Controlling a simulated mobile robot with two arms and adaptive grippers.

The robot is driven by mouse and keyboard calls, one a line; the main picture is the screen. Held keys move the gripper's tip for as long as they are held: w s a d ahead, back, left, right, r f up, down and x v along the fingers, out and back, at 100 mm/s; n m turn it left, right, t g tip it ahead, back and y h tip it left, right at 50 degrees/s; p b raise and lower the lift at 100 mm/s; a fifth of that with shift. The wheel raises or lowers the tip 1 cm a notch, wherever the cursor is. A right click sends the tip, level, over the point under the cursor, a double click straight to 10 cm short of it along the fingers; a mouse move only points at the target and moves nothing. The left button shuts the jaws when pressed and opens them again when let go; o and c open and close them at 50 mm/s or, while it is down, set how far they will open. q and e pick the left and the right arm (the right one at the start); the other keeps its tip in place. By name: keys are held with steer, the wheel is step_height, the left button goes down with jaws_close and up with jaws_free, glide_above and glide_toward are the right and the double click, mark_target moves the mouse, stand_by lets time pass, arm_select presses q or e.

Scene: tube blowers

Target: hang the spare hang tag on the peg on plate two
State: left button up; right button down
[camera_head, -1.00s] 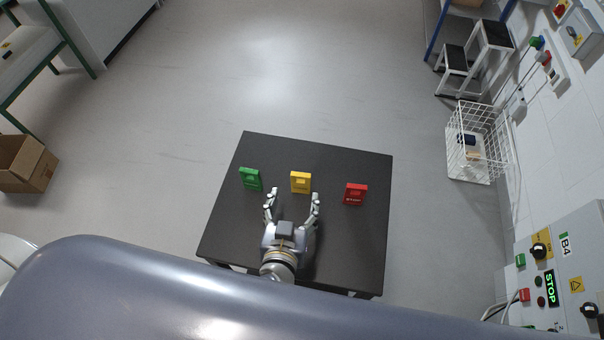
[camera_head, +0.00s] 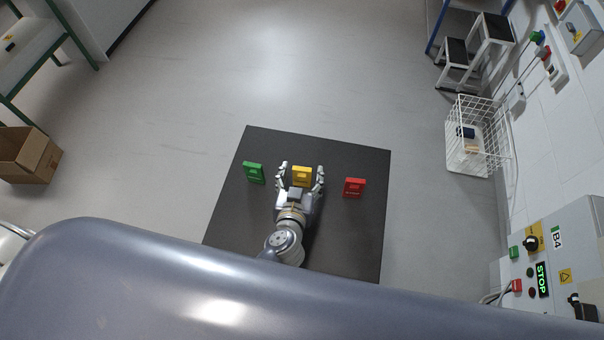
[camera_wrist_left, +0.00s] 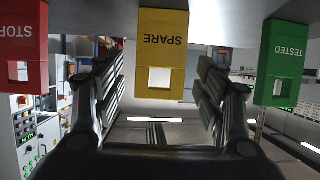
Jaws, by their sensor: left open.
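The yellow spare hang tag (camera_head: 301,174) stands in the middle of a row on the black table (camera_head: 330,225). In the left wrist view the tag (camera_wrist_left: 163,58) reads SPARE upside down and has a square window. My left gripper (camera_head: 302,168) is open, with one finger on each side of the yellow tag and gaps to both sides. The red tag (camera_head: 354,187) stands to the right and the green tag (camera_head: 254,172) to the left. In the wrist view they read STOP (camera_wrist_left: 20,50) and TESTED (camera_wrist_left: 285,60). I see no peg or numbered plate, and no right gripper.
A control panel (camera_head: 560,265) marked B4 with a lit STOP display is at the lower right. A white wire basket (camera_head: 478,138) and a step stool (camera_head: 472,52) stand along the right wall. A cardboard box (camera_head: 28,155) is at the left. The floor beyond the table is clear.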

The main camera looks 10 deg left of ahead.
arm_select(q)
steer(key=c, duration=1)
steer(key=shift+o, duration=0.2)
arm_select(e)
steer(key=shift+s, duration=0.5)
arm_select(q)
steer(key=shift+r, duration=0.15)
arm_select(e)
steer(key=shift+w+a, duration=0.1)
